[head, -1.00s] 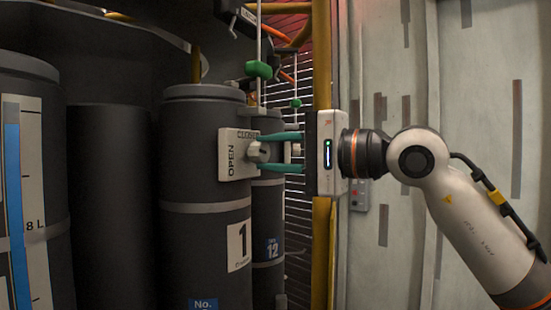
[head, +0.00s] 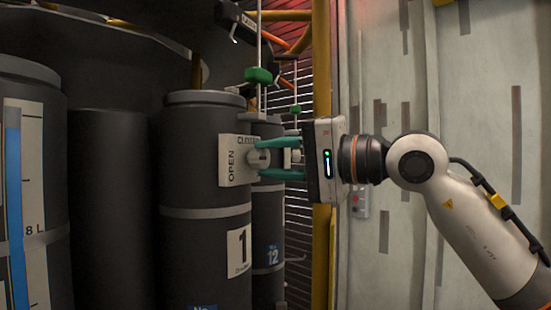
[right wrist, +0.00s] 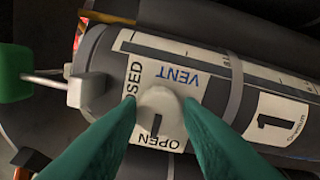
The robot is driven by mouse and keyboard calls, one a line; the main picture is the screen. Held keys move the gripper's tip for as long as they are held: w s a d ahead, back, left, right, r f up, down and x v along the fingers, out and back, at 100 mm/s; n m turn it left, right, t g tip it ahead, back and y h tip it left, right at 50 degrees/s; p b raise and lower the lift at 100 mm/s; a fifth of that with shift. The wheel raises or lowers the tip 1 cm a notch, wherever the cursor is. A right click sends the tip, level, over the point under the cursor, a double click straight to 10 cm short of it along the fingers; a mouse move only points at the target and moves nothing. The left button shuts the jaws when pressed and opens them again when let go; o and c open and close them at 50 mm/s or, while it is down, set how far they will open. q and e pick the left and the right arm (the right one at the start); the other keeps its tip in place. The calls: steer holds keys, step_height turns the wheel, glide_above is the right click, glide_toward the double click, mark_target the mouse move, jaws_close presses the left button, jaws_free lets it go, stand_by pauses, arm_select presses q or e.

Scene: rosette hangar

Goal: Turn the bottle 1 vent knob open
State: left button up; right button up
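Bottle 1 (head: 190,255) is a dark upright cylinder with a white "1" label, left of centre in the head view. Its white vent plate (head: 231,170) reads OPEN and CLOSED. The pale round vent knob (head: 258,159) stands out from the plate, and it also shows in the right wrist view (right wrist: 160,105) with a dark mark on its face. My right gripper (head: 270,159) has teal fingers on either side of the knob. In the right wrist view its fingertips (right wrist: 158,99) flank the knob with small gaps. My left gripper is not in view.
Bottle 12 (head: 267,225) stands close behind bottle 1. A green fitting (head: 259,75) on a thin rod hangs above the plate. A yellow post (head: 321,70) rises behind my right gripper. A level gauge (head: 28,200) is at the far left.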

steer(key=o, duration=0.3)
steer(key=shift+s, duration=0.1)
steer(key=shift+d, duration=0.1)
steer(key=shift+s+d+b, duration=0.15)
steer(key=shift+d+b, duration=0.15)
steer(key=shift+b+v, duration=2)
steer(key=shift+v, duration=3.65)
steer(key=shift+a, duration=0.1)
